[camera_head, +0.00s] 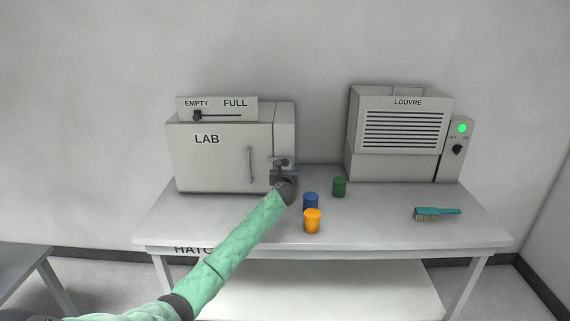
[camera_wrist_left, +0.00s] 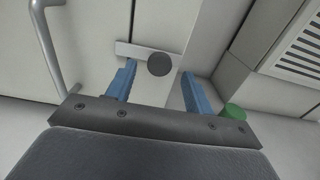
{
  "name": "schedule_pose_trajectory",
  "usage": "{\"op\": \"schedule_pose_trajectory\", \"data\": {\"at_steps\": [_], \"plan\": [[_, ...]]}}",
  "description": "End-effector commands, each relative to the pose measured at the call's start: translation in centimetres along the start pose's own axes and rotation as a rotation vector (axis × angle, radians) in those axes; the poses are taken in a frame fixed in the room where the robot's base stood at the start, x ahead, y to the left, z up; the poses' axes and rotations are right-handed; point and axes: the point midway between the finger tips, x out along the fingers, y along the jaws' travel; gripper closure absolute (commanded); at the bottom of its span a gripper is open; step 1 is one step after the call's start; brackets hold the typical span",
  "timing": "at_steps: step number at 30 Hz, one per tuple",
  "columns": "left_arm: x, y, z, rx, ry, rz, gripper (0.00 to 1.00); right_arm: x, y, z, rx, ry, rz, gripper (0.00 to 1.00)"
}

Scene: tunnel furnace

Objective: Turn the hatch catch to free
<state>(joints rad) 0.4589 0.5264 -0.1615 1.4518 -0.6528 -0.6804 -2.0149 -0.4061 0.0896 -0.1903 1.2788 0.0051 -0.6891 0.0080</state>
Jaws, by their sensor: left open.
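The catch shows in the left wrist view as a dark round knob (camera_wrist_left: 160,64) on a pale flat bar (camera_wrist_left: 128,49), on the front of the LAB cabinet (camera_head: 215,165). The bar lies across a seam in the cabinet front. My left gripper (camera_head: 283,166) is at the right part of that front and largely hides the catch in the head view. In the left wrist view my left gripper (camera_wrist_left: 158,72) is open, with its blue fingers apart. The knob appears between the fingertips, with a visible gap on each side. I cannot tell its depth relative to them. My right gripper is out of view.
A vertical door handle (camera_head: 250,165) is left of my gripper. Blue (camera_head: 311,201), orange (camera_head: 312,221) and green (camera_head: 339,187) containers stand to the right. A LOUVRE unit (camera_head: 400,130) and a brush (camera_head: 436,213) are farther right.

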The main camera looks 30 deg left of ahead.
Motion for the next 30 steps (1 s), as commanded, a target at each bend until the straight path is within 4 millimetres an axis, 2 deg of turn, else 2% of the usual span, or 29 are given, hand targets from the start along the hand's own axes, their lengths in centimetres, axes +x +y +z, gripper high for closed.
{"op": "schedule_pose_trajectory", "data": {"at_steps": [3, 7, 18, 26, 30], "plan": [[1.5, 0.0, 0.2, -0.002, 0.001, 0.001, 0.48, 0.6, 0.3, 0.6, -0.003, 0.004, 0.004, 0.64], [2.5, 0.0, 0.0, -0.001, 0.001, 0.000, 0.48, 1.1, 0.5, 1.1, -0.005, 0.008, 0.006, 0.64], [2.9, -0.1, -0.1, -0.001, 0.001, -0.001, 0.48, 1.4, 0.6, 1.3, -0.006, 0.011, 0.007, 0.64], [2.9, 0.0, -0.1, -0.001, 0.001, -0.001, 0.99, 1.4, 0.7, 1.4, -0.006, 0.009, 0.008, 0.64], [2.9, 0.0, -0.1, -0.002, 0.001, -0.001, 1.00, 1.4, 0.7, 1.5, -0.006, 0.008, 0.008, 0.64]]}}
